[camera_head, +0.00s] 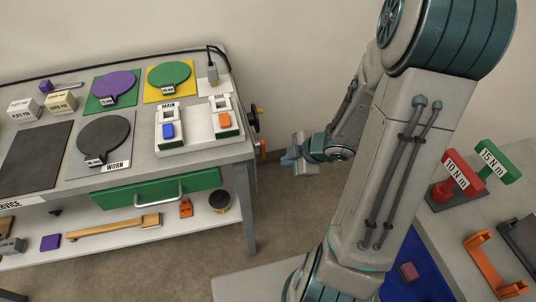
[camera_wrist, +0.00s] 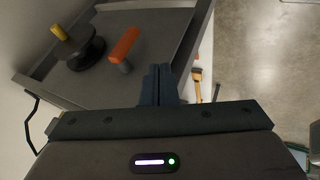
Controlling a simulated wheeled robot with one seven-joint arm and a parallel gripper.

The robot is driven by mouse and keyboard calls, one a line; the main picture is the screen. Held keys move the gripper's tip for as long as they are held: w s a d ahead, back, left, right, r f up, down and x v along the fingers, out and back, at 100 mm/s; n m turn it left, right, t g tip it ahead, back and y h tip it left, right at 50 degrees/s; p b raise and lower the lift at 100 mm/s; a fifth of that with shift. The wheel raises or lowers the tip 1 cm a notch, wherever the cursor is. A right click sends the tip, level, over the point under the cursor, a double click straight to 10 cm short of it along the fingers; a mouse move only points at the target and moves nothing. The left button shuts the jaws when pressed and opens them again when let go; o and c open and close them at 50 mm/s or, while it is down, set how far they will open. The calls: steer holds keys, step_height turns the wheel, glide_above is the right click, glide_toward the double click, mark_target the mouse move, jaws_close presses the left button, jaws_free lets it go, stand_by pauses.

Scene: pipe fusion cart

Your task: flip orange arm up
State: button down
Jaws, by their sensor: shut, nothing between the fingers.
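The orange arm (camera_wrist: 125,44) shows in the wrist view as a short bar beside a grey stub, on the grey end face of the cart. In the head view only a small orange part (camera_head: 262,146) shows at the cart's right end, below the black wheel. My gripper (camera_head: 290,160) is in the head view, to the right of the cart end and apart from it. In the wrist view my gripper's fingers (camera_wrist: 158,73) are shut together and empty, to the right of and below the orange arm in the picture. No contact with the arm shows.
A black handwheel (camera_wrist: 80,48) with a yellow knob (camera_wrist: 60,32) sits left of the orange arm in the wrist view. The cart (camera_head: 210,158) carries pads, blocks and a switch panel (camera_head: 200,128). Bare floor (camera_head: 300,210) lies right of the cart. A second bench holds red (camera_head: 458,178) and green tools.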

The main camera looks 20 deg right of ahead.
steer(key=shift+f, duration=0.1)
steer(key=w+a+f+b, duration=0.3)
steer(key=w+f+b, duration=0.2)
steer(key=w+f, duration=0.2)
steer(key=shift+w+a+f, duration=0.35)
steer(key=shift+w, duration=0.5)
steer(key=shift+w+d+f+b, duration=0.1)
steer(key=shift+f+b, duration=0.1)
steer(key=shift+b, duration=0.2)
